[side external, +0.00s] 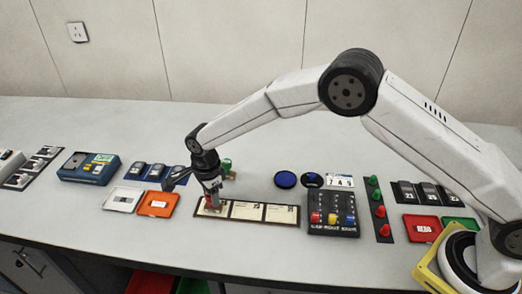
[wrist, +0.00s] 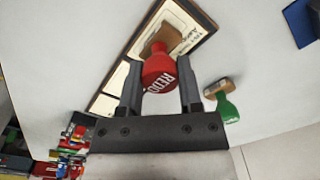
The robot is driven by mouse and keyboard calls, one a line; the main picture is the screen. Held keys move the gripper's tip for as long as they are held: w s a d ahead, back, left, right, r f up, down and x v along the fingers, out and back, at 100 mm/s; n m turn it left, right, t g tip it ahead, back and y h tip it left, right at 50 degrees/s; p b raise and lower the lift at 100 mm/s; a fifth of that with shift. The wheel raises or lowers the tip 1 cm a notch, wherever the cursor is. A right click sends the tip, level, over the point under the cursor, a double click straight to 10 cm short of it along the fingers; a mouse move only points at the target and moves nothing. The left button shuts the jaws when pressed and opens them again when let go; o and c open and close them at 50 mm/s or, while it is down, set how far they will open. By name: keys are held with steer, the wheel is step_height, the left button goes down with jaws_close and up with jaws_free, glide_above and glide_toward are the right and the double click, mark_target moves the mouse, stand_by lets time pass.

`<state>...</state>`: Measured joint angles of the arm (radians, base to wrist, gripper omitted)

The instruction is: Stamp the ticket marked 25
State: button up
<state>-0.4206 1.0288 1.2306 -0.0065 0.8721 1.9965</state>
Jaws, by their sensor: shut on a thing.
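My gripper (side external: 211,188) is shut on a red stamp (wrist: 158,72) with a wooden base. It also shows in the wrist view (wrist: 159,66), with one finger on each side of the stamp's red handle. The stamp is over the leftmost ticket (wrist: 198,30) of a brown-edged board (side external: 247,224). I cannot tell whether its base touches the ticket. A middle ticket (side external: 246,210) and a right ticket (side external: 281,213) lie uncovered on the board. The ticket numbers are too small to read surely. A green stamp (wrist: 227,108) with a wooden base lies beside the board.
Dark round pads (side external: 285,180) lie right of the board's far side. A black block (side external: 334,222) with coloured knobs stands close to the board's right end. Orange (side external: 157,205) and white (side external: 122,199) trays lie to the left.

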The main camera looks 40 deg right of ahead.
stand_by(0.5)
steer(key=shift+r, duration=3.5)
